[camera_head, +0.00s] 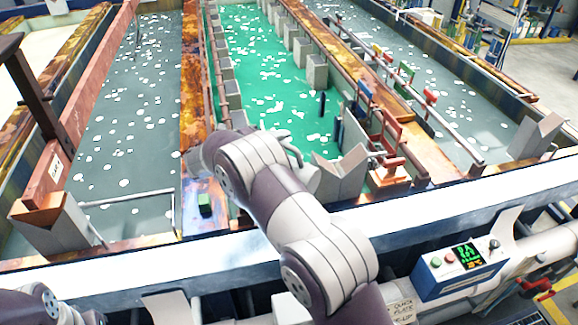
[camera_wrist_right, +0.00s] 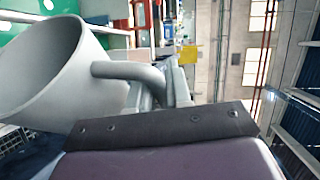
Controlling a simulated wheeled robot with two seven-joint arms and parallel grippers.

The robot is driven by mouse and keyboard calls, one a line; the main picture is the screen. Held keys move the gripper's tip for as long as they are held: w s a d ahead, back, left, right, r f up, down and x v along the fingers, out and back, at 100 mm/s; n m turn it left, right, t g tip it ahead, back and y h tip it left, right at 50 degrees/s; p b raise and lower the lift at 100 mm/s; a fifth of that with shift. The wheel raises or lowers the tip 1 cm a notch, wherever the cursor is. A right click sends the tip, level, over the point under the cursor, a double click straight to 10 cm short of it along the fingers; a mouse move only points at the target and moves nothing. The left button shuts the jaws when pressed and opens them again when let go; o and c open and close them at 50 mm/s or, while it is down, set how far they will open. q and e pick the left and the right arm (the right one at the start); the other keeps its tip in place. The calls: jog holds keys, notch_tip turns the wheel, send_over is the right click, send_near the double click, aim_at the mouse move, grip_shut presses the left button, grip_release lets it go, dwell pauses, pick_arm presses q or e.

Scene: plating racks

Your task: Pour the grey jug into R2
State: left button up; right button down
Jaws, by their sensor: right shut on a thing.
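The grey jug (camera_wrist_right: 50,85) fills the left of the right wrist view, with its wide round mouth facing the camera side. Its curved handle (camera_wrist_right: 125,71) runs right to my right gripper (camera_wrist_right: 176,88), which is shut on it. The jug's inside looks grey, and I see no stream leaving it. I cannot tell its exact tilt. In the head view my right arm reaches over the front edge of the tanks and mostly hides the gripper and jug. The middle tank (camera_head: 262,65) holds green liquid. No R2 label is readable. My left gripper is out of the picture.
Grey-liquid tanks lie left (camera_head: 130,110) and right (camera_head: 440,95). Rusty dividers (camera_head: 196,90) and pipe rails separate them. A grey box-shaped fitting (camera_head: 343,178) stands at the green tank's near end. A blue control box (camera_head: 460,268) sits in front.

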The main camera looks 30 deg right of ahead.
jog(key=shift+s+d+m+b, duration=0.3)
jog(key=shift+s+b, duration=0.1)
jog(key=shift+b, duration=0.2)
jog(key=shift+s+d+r+m+t+y+b, duration=0.15)
jog(key=shift+s+d+m+t+y+b, duration=0.25)
jog(key=shift+s+m+b, duration=0.6)
jog(key=shift+s+d+r+y+b, duration=0.2)
jog(key=shift+d+y+b, duration=0.1)
jog(key=shift+b, duration=0.25)
jog(key=shift+s+r, duration=0.1)
jog(key=shift+s+d+b, duration=0.1)
jog(key=shift+b, duration=0.45)
jog(key=s+m+b, duration=0.1)
jog(key=b, duration=0.1)
jog(key=s+d+m+t+y+b, duration=0.1)
jog(key=b, duration=0.1)
jog(key=shift+r, duration=0.3)
jog(key=shift+s+d+r, duration=0.1)
jog(key=shift+d+r, duration=0.05)
jog(key=shift+r, duration=0.05)
